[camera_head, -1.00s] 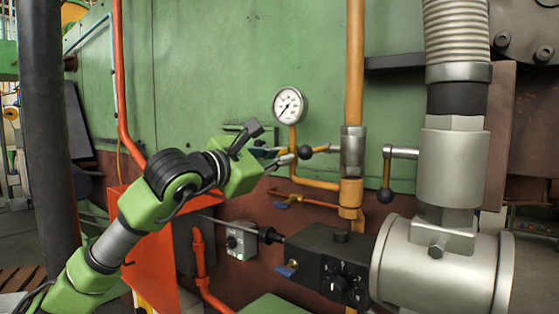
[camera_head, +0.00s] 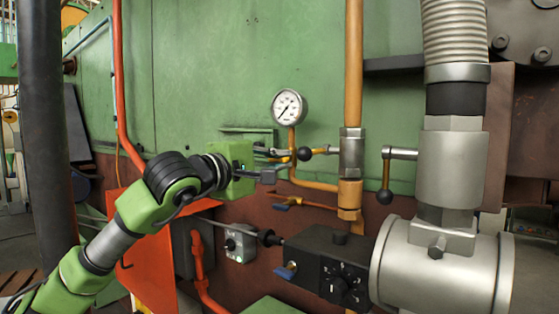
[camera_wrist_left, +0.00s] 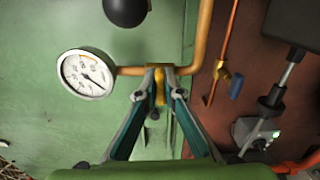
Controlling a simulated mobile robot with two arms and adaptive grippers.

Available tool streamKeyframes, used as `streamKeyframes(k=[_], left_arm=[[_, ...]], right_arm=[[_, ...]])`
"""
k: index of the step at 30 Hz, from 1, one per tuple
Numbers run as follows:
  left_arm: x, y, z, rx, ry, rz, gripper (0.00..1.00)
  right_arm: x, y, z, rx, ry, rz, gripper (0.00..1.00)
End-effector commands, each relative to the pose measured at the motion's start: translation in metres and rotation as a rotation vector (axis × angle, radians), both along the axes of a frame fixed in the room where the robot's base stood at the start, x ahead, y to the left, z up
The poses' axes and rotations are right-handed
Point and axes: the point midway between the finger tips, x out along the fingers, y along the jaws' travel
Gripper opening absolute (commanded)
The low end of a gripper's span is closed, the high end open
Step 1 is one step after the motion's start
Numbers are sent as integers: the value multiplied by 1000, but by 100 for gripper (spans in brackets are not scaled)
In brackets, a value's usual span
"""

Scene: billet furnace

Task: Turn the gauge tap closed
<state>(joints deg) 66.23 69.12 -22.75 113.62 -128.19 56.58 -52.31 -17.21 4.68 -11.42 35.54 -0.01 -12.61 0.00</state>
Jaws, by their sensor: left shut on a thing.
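The gauge tap sits on the orange pipe below the round white pressure gauge (camera_head: 289,107). My left gripper (camera_head: 286,156) reaches in from the left at the tap, just left of a black ball-ended lever. In the left wrist view, the two fingers of my left gripper (camera_wrist_left: 160,76) are shut on the tap's yellow handle (camera_wrist_left: 160,90). The gauge (camera_wrist_left: 86,74) shows to the left there, with its pipe (camera_wrist_left: 130,71) running to the tap. The tap body is mostly hidden by the fingers. My right gripper is not in view.
A black ball lever (camera_head: 304,154) is close to my left fingers. A blue-handled valve (camera_head: 284,206) is just below. A dark control box (camera_head: 330,262) and a large grey pipe fitting (camera_head: 440,265) stand lower right. The green wall (camera_head: 200,70) above is clear.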

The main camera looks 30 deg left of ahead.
Motion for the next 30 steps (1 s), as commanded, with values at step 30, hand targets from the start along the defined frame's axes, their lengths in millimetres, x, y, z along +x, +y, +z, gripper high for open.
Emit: streamKeyframes(k=[30], left_arm=[[0, 0, -1, 92, -5, -1, 25]], right_arm=[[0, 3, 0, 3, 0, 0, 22]])
